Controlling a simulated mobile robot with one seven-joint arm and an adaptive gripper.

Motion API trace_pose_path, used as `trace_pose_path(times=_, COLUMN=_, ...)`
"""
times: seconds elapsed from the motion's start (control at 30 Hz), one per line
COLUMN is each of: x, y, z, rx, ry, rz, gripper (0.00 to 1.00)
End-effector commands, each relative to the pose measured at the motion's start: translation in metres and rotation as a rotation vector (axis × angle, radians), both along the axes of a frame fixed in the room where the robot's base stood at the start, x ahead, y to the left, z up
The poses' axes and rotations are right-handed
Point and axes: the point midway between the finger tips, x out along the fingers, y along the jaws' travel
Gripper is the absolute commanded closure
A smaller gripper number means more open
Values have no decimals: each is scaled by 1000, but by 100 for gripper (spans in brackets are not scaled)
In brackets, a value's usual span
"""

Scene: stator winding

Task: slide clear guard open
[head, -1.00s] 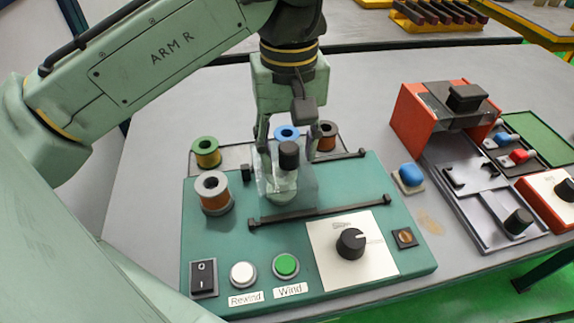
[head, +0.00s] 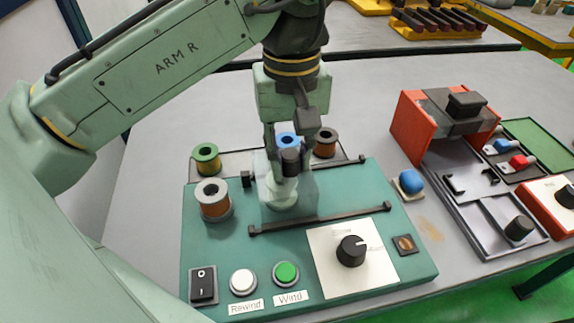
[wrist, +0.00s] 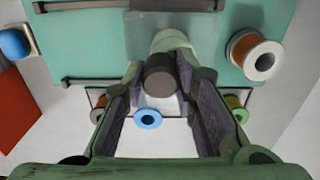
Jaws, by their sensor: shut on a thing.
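The clear guard (head: 306,192) is a see-through box between two dark rails on the green winding machine (head: 215,250), toward their left part. A pale green rounded post shows through it. A black knob (head: 290,162) stands on the guard. My gripper (head: 289,155) reaches down from above and is shut on this knob. In the wrist view the dark knob (wrist: 160,76) sits between the two fingers of my gripper (wrist: 158,84), and the guard (wrist: 148,40) shows faintly beyond it.
The front rail (head: 320,218) runs clear to the right of the guard. An orange-brown spool (head: 213,202) stands close on the left, with green (head: 206,158), blue and brown spools behind. A dial plate (head: 352,270) and buttons lie in front. A red fixture (head: 415,125) stands right.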

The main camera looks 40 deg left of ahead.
Motion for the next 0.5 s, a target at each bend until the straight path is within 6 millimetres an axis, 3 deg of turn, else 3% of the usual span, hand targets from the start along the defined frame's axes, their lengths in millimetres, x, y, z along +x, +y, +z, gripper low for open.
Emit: trace_pose_path(times=0.5, x=20, y=-18, z=1, rx=0, ry=-3, rz=-2, gripper=90)
